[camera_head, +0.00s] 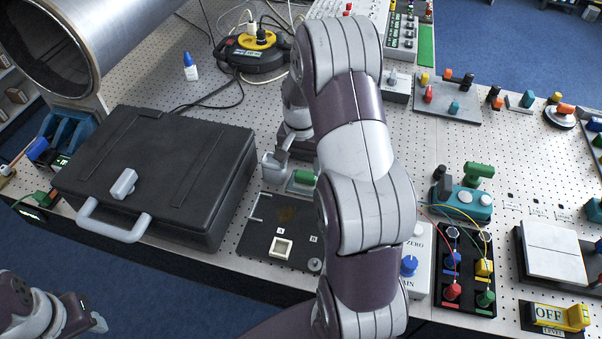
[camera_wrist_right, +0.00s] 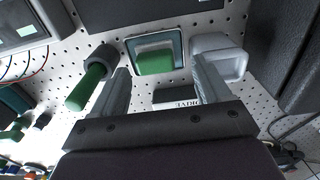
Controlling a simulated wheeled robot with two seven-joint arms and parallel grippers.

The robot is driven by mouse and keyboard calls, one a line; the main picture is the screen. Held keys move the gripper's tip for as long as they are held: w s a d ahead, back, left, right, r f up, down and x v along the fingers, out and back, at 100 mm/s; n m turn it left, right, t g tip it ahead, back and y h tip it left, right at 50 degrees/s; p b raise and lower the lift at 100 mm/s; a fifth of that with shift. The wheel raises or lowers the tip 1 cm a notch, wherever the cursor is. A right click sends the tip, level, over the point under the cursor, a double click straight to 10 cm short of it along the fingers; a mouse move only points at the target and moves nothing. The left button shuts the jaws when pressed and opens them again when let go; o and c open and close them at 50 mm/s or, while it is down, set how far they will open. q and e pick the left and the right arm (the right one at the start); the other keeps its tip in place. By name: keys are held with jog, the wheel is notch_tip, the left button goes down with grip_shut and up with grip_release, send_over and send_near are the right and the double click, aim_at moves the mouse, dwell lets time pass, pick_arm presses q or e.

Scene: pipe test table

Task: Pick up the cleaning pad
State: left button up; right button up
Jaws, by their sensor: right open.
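A green block (camera_wrist_right: 155,62), which looks like the cleaning pad, sits in a shallow dark-framed tray in the right wrist view. My right gripper (camera_wrist_right: 160,70) is open, with its two fingers on either side of the tray's near side and nothing held between them. I cannot tell whether the fingers touch the tray. In the head view the right gripper (camera_head: 287,163) is low over the table beside the black case, and my arm hides much around it. A green piece (camera_head: 304,177) shows beside it there. My left gripper (camera_head: 96,323) is at the lower left, off the table; its jaws are unclear.
A black case (camera_head: 160,172) with a grey handle stands left of the right gripper. A pale grey cup-like box (camera_wrist_right: 222,58) and a green-handled part (camera_wrist_right: 85,88) flank the tray. A dark plate (camera_head: 265,228) lies in front. A large metal pipe (camera_head: 125,25) is at upper left.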

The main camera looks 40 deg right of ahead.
aim_at(306, 174)
jog(key=f, duration=0.1)
jog(key=d, duration=0.1)
jog(key=f+p, duration=0.1)
jog(key=shift+s+d+f, duration=0.2)
jog(key=shift+s+f, duration=0.05)
jog(key=shift+f, duration=0.05)
jog(key=f, duration=0.3)
jog(key=shift+w+d+f+p, duration=0.25)
jog(key=shift+w+d+p, duration=0.05)
jog(key=shift+d+p, duration=0.1)
jog(key=shift+w+a+f, duration=0.1)
jog(key=shift+a+f, duration=0.05)
jog(key=shift+f, duration=0.1)
jog(key=shift+a+r, duration=0.1)
jog(key=shift+a, duration=0.15)
jog(key=shift+d, duration=0.2)
jog(key=c, duration=0.8)
pick_arm(q)
jog(key=shift+w+d+r, duration=0.15)
jog(key=shift+d+r, duration=0.65)
jog(key=shift+r, duration=0.2)
